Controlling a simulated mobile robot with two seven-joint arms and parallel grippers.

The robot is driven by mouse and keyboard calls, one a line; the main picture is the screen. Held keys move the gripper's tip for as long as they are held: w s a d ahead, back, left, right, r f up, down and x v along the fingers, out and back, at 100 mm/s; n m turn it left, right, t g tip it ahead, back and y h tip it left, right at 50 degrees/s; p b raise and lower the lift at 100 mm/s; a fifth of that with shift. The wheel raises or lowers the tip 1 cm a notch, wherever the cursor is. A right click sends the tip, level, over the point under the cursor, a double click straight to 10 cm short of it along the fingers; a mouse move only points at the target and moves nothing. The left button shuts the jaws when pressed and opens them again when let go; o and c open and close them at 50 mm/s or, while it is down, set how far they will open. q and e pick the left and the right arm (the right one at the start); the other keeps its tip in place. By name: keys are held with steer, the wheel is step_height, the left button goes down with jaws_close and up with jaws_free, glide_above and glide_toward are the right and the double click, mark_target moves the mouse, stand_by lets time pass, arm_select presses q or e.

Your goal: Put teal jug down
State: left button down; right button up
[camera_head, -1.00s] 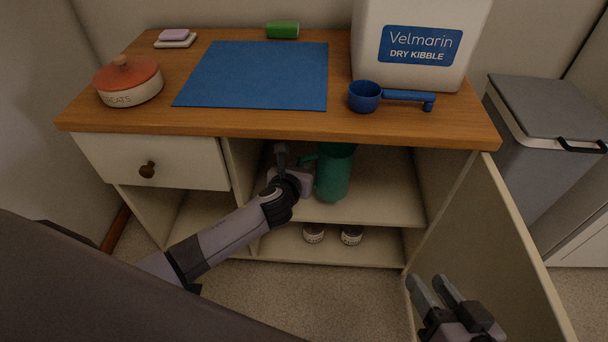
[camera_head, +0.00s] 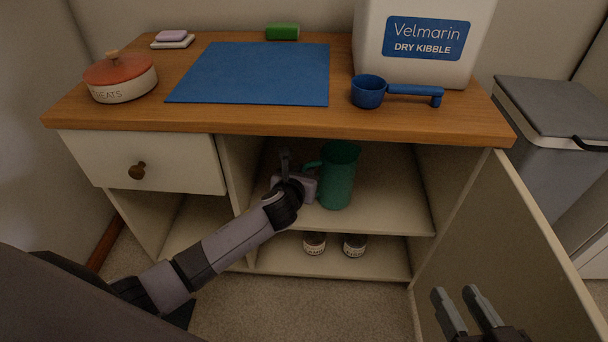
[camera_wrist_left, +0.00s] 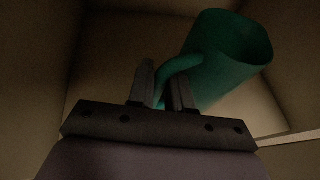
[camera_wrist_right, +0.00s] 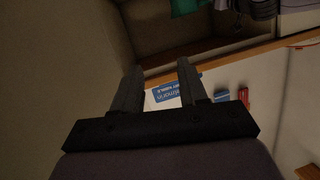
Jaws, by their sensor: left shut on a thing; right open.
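The teal jug (camera_head: 338,178) is upright inside the open cabinet, at the upper shelf (camera_head: 385,205), below the wooden top. Its base looks at or very near the shelf; I cannot tell if it touches. My left gripper (camera_head: 307,180) reaches in from the left and is shut on the jug's handle. In the left wrist view the jug (camera_wrist_left: 222,65) is to the right, with its handle between the fingers (camera_wrist_left: 165,88). My right gripper (camera_head: 464,305) is open and empty, low in front of the open door.
The open cabinet door (camera_head: 510,250) swings out at the right. Two small jars (camera_head: 354,245) stand on the lower shelf. The top holds a blue mat (camera_head: 250,75), a treats pot (camera_head: 121,80), a blue scoop (camera_head: 368,92) and a kibble container (camera_head: 420,65). A grey bin (camera_head: 560,120) stands right.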

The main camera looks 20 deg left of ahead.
arm_select(q)
steer(key=c, duration=1)
jaws_free()
steer(key=shift+c, duration=0.2)
